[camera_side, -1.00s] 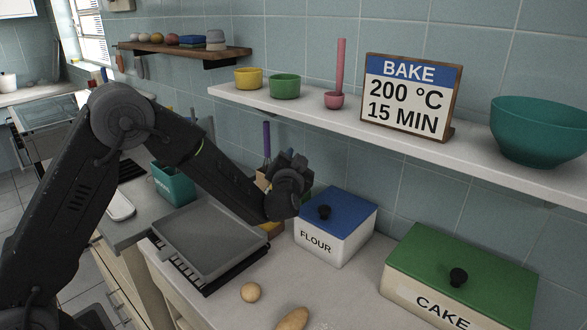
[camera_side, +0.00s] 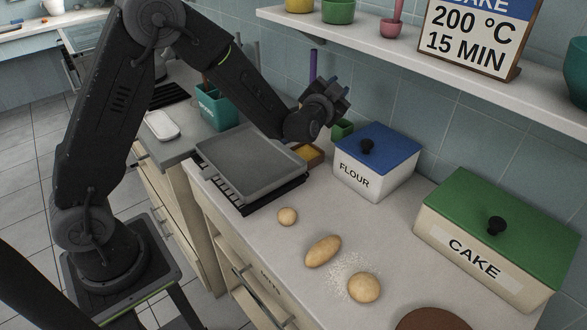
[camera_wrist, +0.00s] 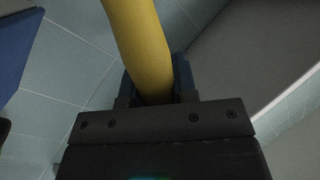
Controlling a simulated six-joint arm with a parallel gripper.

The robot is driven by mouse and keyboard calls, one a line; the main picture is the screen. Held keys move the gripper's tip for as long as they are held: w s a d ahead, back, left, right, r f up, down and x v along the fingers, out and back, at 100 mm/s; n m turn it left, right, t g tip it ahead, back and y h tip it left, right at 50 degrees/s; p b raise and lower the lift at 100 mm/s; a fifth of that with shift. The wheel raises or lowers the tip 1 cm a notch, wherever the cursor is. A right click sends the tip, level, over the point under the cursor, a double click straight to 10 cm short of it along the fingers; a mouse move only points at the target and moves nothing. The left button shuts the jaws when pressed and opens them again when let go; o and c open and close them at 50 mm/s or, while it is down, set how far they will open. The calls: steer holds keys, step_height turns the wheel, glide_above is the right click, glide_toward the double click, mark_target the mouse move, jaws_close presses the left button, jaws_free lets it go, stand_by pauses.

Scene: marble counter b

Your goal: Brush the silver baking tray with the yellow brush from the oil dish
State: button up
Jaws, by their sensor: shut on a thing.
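The silver baking tray (camera_side: 250,163) lies flat and empty on a dark rack on the counter. My gripper (camera_side: 338,97) is raised behind and right of the tray, near the flour box. In the wrist view my gripper (camera_wrist: 155,90) is shut on the yellow brush (camera_wrist: 138,40), whose thick handle runs up out of the picture; its bristles are not in view. In the side view the brush cannot be made out behind my wrist. A small brown dish with yellow inside, seemingly the oil dish (camera_side: 305,153), sits right behind the tray, partly hidden by my arm.
A flour box (camera_side: 370,170) with a blue lid and a cake box (camera_side: 495,235) stand to the right. A shelf (camera_side: 420,60) overhangs the back. A teal container (camera_side: 218,108) stands behind the tray's left.

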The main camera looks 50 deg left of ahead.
steer(key=s+m+t+h, duration=0.1)
steer(key=s+t+h, duration=0.2)
steer(key=s+h, duration=0.3)
steer(key=shift+h, duration=0.7)
steer(key=shift+w+a+f, duration=0.1)
steer(key=shift+w+f, duration=0.1)
steer(key=shift+f, duration=0.6)
steer(key=shift+w+a+f, duration=0.15)
steer(key=shift+f, duration=0.6)
steer(key=shift+w+a+f, duration=0.1)
steer(key=shift+w+f, duration=0.1)
steer(key=shift+f, duration=1.25)
step_height(320, 180, up, 7)
stand_by(0.5)
stand_by(0.4)
